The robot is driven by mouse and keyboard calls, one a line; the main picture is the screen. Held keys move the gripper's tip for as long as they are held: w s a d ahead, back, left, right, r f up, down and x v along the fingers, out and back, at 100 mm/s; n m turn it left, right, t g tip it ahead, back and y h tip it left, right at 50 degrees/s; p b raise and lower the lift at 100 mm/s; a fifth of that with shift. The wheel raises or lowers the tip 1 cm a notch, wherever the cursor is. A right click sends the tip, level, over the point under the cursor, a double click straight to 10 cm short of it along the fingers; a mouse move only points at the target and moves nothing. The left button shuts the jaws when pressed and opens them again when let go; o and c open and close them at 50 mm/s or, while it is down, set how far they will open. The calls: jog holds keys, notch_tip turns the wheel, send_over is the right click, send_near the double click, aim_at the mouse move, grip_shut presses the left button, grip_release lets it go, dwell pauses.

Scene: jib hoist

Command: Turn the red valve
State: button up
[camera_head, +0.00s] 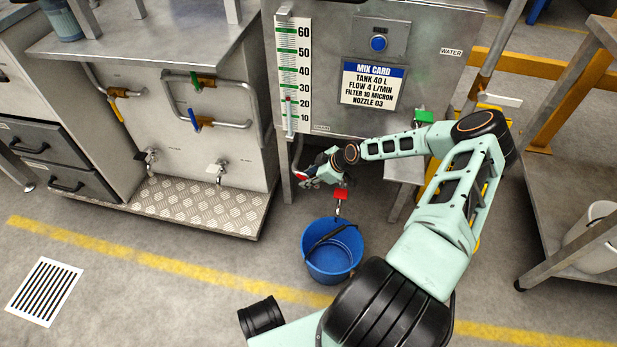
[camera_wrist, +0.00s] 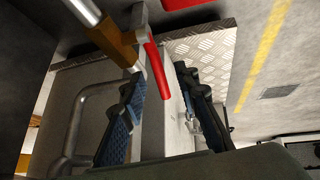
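The red valve shows in the wrist view as a long red lever (camera_wrist: 157,72) on a brass-coloured body (camera_wrist: 115,42) joined to a metal pipe. In the head view only a small red part (camera_head: 301,174) shows under the tank, beside my gripper (camera_head: 318,173). In the wrist view my gripper (camera_wrist: 159,80) is open, its two dark, blue-padded fingers apart with the red lever between them. A gap shows on the lever's right; whether the left finger touches it I cannot tell.
A blue bucket (camera_head: 332,252) stands on the floor below, under a red piece (camera_head: 341,194). The steel tank (camera_head: 330,60) is above my gripper. A tread-plate step (camera_head: 190,203) lies left, a shelf cart (camera_head: 585,240) right. Green (camera_head: 424,116) and white (camera_head: 500,99) handles are nearby.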

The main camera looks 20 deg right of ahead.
jog(key=v, duration=1.2)
dwell(0.3)
